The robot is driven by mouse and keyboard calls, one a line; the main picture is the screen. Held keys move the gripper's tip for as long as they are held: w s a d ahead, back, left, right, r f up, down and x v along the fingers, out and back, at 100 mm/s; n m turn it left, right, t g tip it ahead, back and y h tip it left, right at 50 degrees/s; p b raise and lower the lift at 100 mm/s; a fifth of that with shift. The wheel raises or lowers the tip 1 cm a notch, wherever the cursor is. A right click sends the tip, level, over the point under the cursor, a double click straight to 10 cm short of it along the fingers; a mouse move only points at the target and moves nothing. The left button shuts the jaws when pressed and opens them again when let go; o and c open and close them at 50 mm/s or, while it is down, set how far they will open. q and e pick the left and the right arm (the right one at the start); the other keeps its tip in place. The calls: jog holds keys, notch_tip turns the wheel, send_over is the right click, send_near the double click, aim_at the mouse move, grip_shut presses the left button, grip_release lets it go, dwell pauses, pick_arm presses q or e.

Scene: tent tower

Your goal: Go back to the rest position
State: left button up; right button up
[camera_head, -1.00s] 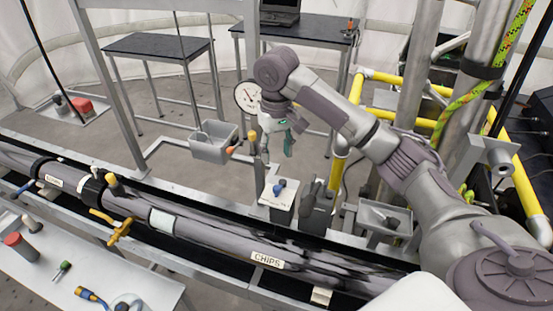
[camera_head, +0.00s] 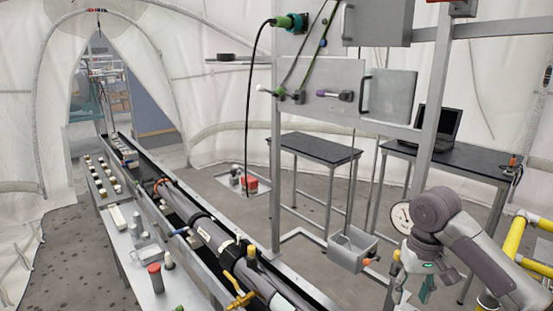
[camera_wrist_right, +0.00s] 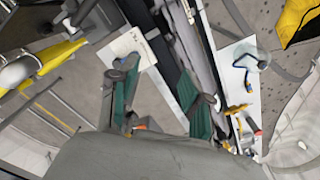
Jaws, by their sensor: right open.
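My right gripper (camera_head: 413,290) shows at the lower right of the head view, pointing down at the end of my bent grey arm (camera_head: 468,248). In the right wrist view the gripper (camera_wrist_right: 158,75) has its two green-padded fingers spread apart, with nothing held between them. My left gripper is in neither view.
A long grey pipe (camera_head: 212,235) lies in a trough running up to the left. A side bench (camera_head: 180,285) holds small parts. A metal frame post (camera_head: 275,170), a grey bin (camera_head: 352,248) and yellow rails (camera_head: 512,240) stand around. Dark tables (camera_head: 313,149) are behind.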

jog(key=s+a+f+n+t+y, duration=0.1)
jog(key=s+a+f+n, duration=0.1)
jog(key=s+a+f, duration=0.5)
jog(key=s+a+f+n+y, duration=0.15)
jog(key=s+a+f, duration=0.3)
jog(key=f, duration=0.55)
jog(key=s+d+f+t+h, duration=0.1)
jog(key=s+d+f, duration=0.1)
jog(key=s, duration=0.6)
jog(key=s+d+f+t+h, duration=0.1)
jog(key=s+t, duration=0.1)
jog(key=s, duration=0.7)
notch_tip(320, 180, down, 33)
jog(key=g+b, duration=0.2)
jog(key=b, duration=0.6)
pick_arm(q)
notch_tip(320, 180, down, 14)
jog(key=b, duration=0.6)
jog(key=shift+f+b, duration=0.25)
jog(key=shift+b, duration=0.05)
pick_arm(e)
jog(key=s+d+f, duration=0.1)
jog(key=s+f, duration=0.7)
jog(key=f, duration=0.4)
jog(key=s+d+f+g, duration=0.1)
jog(key=s+d+f, duration=0.1)
jog(key=s+f, duration=0.7)
notch_tip(320, 180, down, 3)
jog(key=shift+s+r, duration=0.1)
jog(key=shift+s, duration=0.1)
